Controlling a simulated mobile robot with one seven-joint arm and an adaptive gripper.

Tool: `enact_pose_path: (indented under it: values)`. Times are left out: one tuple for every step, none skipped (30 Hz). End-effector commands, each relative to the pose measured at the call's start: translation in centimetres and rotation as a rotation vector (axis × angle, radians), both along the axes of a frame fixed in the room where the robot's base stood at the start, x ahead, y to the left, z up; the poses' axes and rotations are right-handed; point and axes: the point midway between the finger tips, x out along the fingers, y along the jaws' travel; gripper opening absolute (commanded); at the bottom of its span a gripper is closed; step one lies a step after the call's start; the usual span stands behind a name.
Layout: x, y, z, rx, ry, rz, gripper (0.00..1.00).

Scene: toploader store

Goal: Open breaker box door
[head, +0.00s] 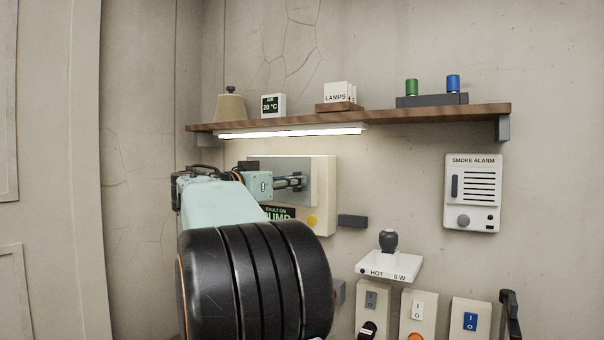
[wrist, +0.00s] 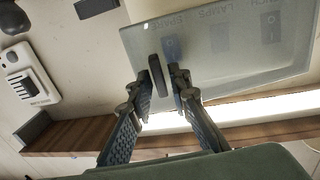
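The breaker box (head: 326,190) is a cream box on the wall below the shelf in the head view, partly hidden by my arm. Its door (head: 302,165) is a grey see-through panel. In the wrist view the door (wrist: 230,75) shows faint labels and switches behind it, and a dark upright handle (wrist: 157,75) stands out near its edge. The door looks shut in the head view. My gripper (wrist: 163,82) has its fingers apart, with the handle between the tips, nearer the left finger. Whether a finger touches it, I cannot tell. In the head view my gripper (head: 298,183) is at the door.
A wooden shelf (head: 440,111) with a lit lamp strip (head: 290,132) runs just above the box. A smoke alarm (head: 472,192) hangs to the right. A dark block (head: 352,221), a white hot-water plate (head: 390,266) and several switches sit lower right.

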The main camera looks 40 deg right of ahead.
Motion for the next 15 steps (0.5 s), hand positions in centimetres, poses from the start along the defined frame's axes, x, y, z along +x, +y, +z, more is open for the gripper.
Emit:
enact_pose_path:
  values:
    - [-0.2,-0.9,0.6,0.000,0.002,0.005,0.17]
    - [-0.2,-1.2,0.5,0.000,0.001,0.021,0.17]
    - [-0.3,-1.6,0.4,0.001,0.001,0.038,0.17]
    - [-0.3,-1.8,0.4,0.001,0.001,0.049,0.17]
    - [-0.2,-2.1,0.4,0.000,0.000,0.060,0.17]
    - [-0.2,-2.4,0.4,-0.001,0.001,0.073,0.17]
    - [-0.2,-2.5,0.3,0.000,0.001,0.081,0.17]
    - [-0.1,-2.6,0.3,0.000,0.000,0.089,0.17]
    - [-0.1,-2.8,0.2,0.001,0.000,0.098,0.17]
    - [-0.1,-2.9,0.2,0.000,-0.001,0.103,0.17]
    - [0.0,-3.0,0.2,0.000,-0.001,0.107,0.17]
    - [0.0,-3.1,0.2,-0.001,-0.001,0.112,0.17]
    - [0.0,-3.1,0.2,-0.001,-0.001,0.114,0.17]
    - [0.0,-3.2,0.2,-0.001,-0.001,0.115,0.17]
    - [0.0,-3.2,0.1,-0.001,-0.001,0.116,0.17]
